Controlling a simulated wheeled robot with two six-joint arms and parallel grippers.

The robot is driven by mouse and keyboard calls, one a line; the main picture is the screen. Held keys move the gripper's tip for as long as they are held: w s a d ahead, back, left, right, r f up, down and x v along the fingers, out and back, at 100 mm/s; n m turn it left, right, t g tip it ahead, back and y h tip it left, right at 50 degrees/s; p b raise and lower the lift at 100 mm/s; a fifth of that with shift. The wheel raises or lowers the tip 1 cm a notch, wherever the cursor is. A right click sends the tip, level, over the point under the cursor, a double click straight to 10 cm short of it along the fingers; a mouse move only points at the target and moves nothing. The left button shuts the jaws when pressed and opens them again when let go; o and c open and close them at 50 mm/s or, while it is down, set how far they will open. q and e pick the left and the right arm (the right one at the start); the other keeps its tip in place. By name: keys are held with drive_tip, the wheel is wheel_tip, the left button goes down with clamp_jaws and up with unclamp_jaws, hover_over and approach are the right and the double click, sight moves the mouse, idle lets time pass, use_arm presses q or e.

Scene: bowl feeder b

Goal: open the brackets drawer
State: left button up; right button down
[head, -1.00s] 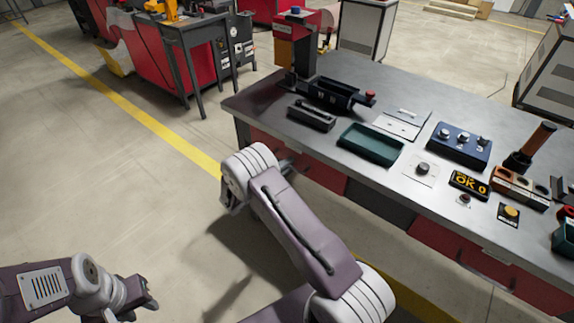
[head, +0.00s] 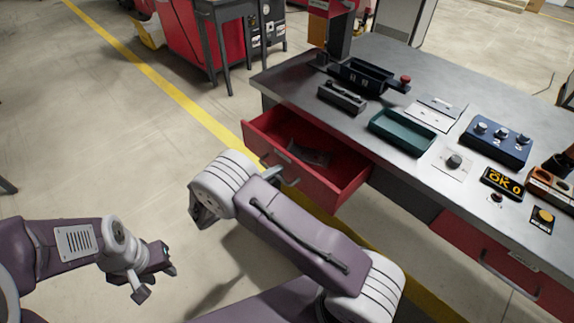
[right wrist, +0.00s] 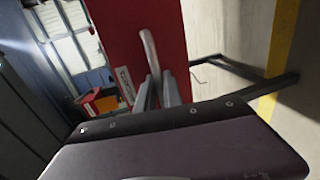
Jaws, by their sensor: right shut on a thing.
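The red drawer (head: 318,190) under the left end of the workbench stands pulled out. A dark grey part (head: 308,153) lies inside it. In the right wrist view the drawer's red front (right wrist: 137,40) carries a small label too small to read and a pale bar handle (right wrist: 150,52). My right gripper (right wrist: 160,92) is shut on this handle; in the head view it is mostly hidden behind my right wrist. My left gripper (head: 157,278) hangs empty over the floor at the lower left, away from the bench. Its finger gap is hard to make out.
The bench top (head: 405,70) holds a green tray (head: 400,132), a blue knob box (head: 497,140), a dark block (head: 342,97) and a display reading OK 0 (head: 502,183). Another red drawer (head: 490,262) at the right is closed. Open floor lies left of the bench.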

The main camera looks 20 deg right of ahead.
drive_tip(key=shift+f+v, duration=0.25)
drive_tip(key=shift+v, duration=1)
drive_tip(key=c, duration=1.5)
unclamp_jaws()
